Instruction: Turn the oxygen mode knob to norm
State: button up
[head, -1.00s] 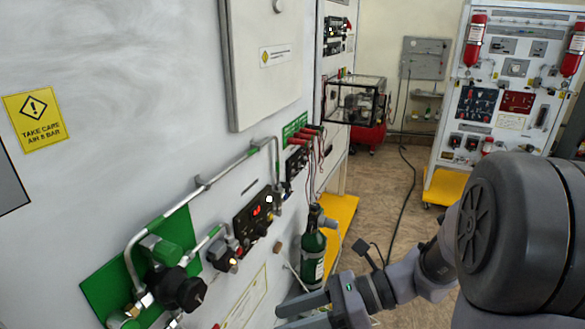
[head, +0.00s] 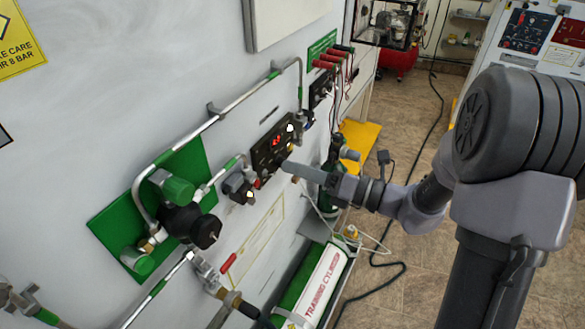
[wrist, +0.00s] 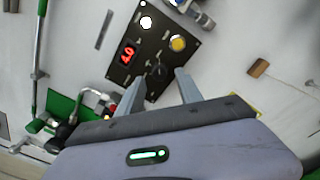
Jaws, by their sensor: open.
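A black control panel (head: 270,146) with a lit red display is on the white wall, and it also fills the upper middle of the wrist view (wrist: 150,42). A dark round knob (wrist: 157,70) sits low on this panel, in line with the gap between my fingertips. It is dark on dark, so its pointer direction and the labels are too small to read. My gripper (wrist: 160,76) is open and empty, its two fingers pointing at the panel on either side of the knob. In the head view my gripper (head: 287,168) is close to the panel's lower right. Contact cannot be told.
A green plate with a black regulator (head: 190,222) and pipes is left of the panel. A silver pipe (head: 214,122) runs above it. Red leads (head: 328,61) hang at upper right. A green training cylinder (head: 318,285) lies below. A yellow indicator (wrist: 178,43) is on the panel.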

jog(key=shift+x, duration=0.85)
grip_shut()
jog(key=shift+n+b, duration=0.3)
jog(key=shift+n, duration=0.1)
jog(key=shift+r+n+t+h+b, duration=0.15)
jog(key=shift+n+h+b, duration=0.1)
jog(key=shift+n+b, duration=4.55)
jog(key=shift+f+n+t+h+b, duration=0.15)
jog(key=shift+n+h+b, duration=0.1)
jog(key=shift+n+b, duration=4.5)
jog(key=shift+r+n+p, duration=0.1)
jog(key=shift+n+p, duration=0.5)
jog(key=shift+n, duration=0.25)
